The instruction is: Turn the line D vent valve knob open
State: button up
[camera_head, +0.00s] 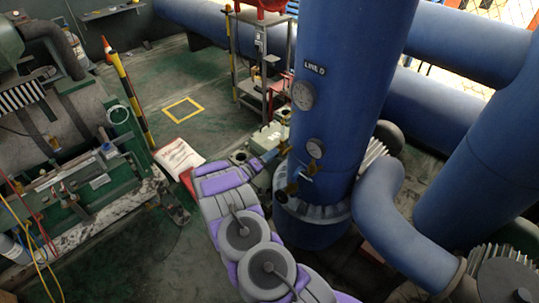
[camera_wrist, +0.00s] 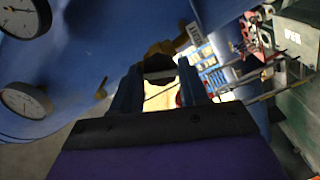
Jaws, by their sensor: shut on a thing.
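The big blue vertical pipe (camera_head: 340,110) carries a "LINE D" label (camera_head: 314,67) and two round gauges.
An upper gauge (camera_head: 303,96) and a lower gauge (camera_head: 315,148) sit close to the knob. A metal cart (camera_head: 262,85) stands behind. A white sack (camera_head: 178,158) lies left on the floor. Open green floor is behind my arm.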

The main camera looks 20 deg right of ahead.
jog(key=shift+w+a+r+n, duration=0.1)
jog(key=shift+w+r+n, duration=0.05)
jog(key=shift+n, duration=0.25)
jog(key=n, duration=0.3)
jog(key=shift+p, duration=0.4)
jog(key=o, duration=0.7)
jog(key=shift+n, duration=0.4)
jog(key=o, duration=0.3)
jog(key=shift+o, duration=0.2)
jog(key=b+v, duration=0.2)
jog(key=v, duration=0.5)
